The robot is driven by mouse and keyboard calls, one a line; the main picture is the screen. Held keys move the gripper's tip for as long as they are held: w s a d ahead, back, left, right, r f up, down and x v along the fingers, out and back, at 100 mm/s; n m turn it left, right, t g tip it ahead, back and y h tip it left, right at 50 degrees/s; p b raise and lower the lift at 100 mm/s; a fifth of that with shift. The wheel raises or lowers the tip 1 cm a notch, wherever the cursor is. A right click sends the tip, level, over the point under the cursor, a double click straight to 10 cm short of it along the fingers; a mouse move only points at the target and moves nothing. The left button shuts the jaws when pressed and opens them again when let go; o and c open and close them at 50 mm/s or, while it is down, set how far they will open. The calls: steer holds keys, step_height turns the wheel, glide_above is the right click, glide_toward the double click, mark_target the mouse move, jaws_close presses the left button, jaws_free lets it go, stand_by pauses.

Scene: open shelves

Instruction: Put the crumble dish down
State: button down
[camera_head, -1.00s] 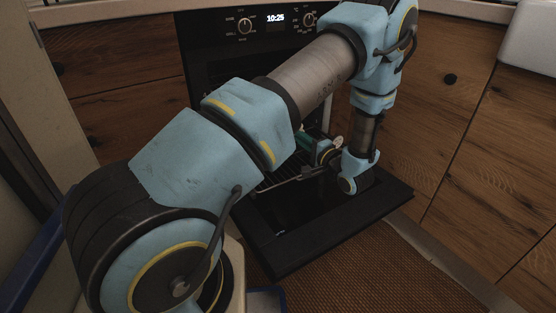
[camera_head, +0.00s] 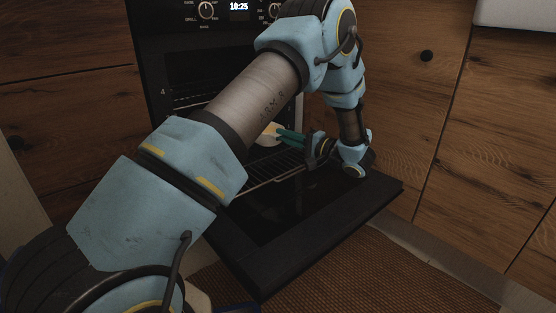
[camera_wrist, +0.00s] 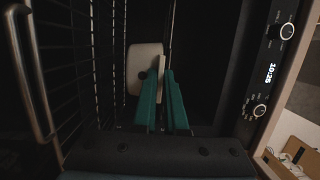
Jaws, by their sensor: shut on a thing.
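The crumble dish (camera_head: 268,134) is a pale cream dish, partly hidden behind my forearm in the head view. It is in the mouth of the open oven, over the wire rack (camera_head: 272,170); I cannot tell whether it touches the rack. In the wrist view the dish (camera_wrist: 143,70) shows from one side, with its edge between the green fingers. My gripper (camera_head: 280,133) points left into the oven and is shut on the dish's edge. My gripper's fingers also show in the wrist view (camera_wrist: 162,85). The dish's contents are not visible.
The oven door (camera_head: 340,215) is folded down below my gripper. The oven's control panel (camera_head: 225,10) is above. Wooden cabinet fronts (camera_head: 420,110) stand to the right, and a brown woven mat (camera_head: 340,275) lies in front.

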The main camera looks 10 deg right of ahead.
step_height(320, 180, down, 6)
steer(key=b, duration=0.2)
steer(key=shift+f+b, duration=0.1)
steer(key=shift+b, duration=0.3)
steer(key=c, duration=1)
jaws_free()
steer(key=shift+f, duration=0.1)
